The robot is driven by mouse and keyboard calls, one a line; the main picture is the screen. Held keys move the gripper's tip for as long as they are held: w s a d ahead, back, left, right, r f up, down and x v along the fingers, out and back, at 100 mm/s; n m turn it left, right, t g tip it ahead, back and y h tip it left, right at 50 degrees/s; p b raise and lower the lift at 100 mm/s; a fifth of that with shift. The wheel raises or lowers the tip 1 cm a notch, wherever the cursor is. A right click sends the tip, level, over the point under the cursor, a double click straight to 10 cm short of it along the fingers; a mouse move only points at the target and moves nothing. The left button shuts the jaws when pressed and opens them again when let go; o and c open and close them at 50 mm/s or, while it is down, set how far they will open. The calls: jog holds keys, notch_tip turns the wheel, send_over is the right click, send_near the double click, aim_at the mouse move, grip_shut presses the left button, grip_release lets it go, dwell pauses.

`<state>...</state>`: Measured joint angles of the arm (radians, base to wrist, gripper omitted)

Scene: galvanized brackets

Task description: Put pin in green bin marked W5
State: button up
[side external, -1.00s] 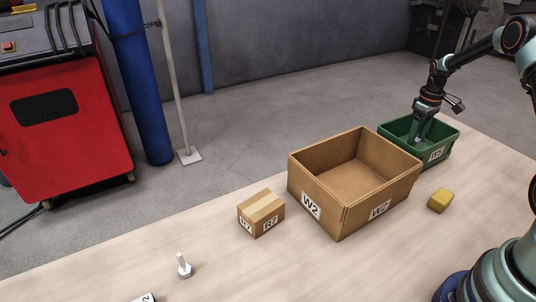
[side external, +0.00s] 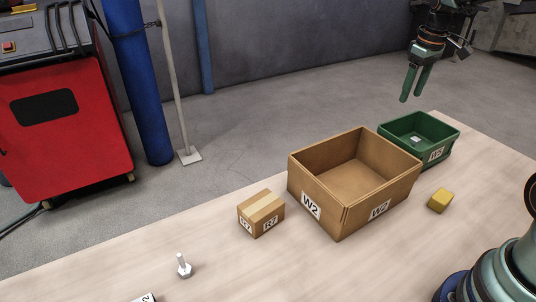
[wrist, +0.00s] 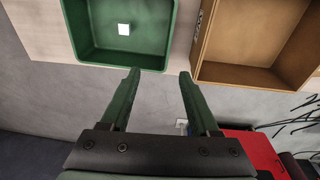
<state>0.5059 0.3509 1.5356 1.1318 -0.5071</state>
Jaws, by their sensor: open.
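The green bin marked W5 (side external: 436,156) stands at the far right of the table; its near part shows at the top of the wrist view (wrist: 158,60). A small pale piece (side external: 416,139) lies on the bin's floor, and it shows as a white square in the wrist view (wrist: 124,29). Its shape is too small to say surely that it is the pin. My gripper (side external: 411,98) is open and empty, raised above the bin and clear of it. Its two green fingers stand apart in the wrist view (wrist: 160,72).
A large open cardboard box marked W2 (side external: 325,208) stands left of the bin. A small closed carton (side external: 261,214), a yellow block (side external: 440,200) and an upright silver bolt-like piece (side external: 183,267) are on the table. A marked edge (side external: 143,298) shows at the bottom.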

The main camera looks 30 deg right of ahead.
jog(key=s+a+r+t, duration=0.1)
jog(key=s+a+r, duration=0.15)
jog(key=a, duration=0.45)
jog(key=s+a+r+t, duration=0.1)
jog(key=s+a+r, duration=0.15)
jog(key=a, duration=0.35)
jog(key=s+a+f+t, duration=0.1)
jog(key=s+a+t, duration=0.1)
jog(key=s+a, duration=0.5)
jog(key=a, duration=0.3)
jog(key=shift+s+f+y, duration=0.25)
jog(key=shift+s+y, duration=0.05)
jog(key=shift+s, duration=0.1)
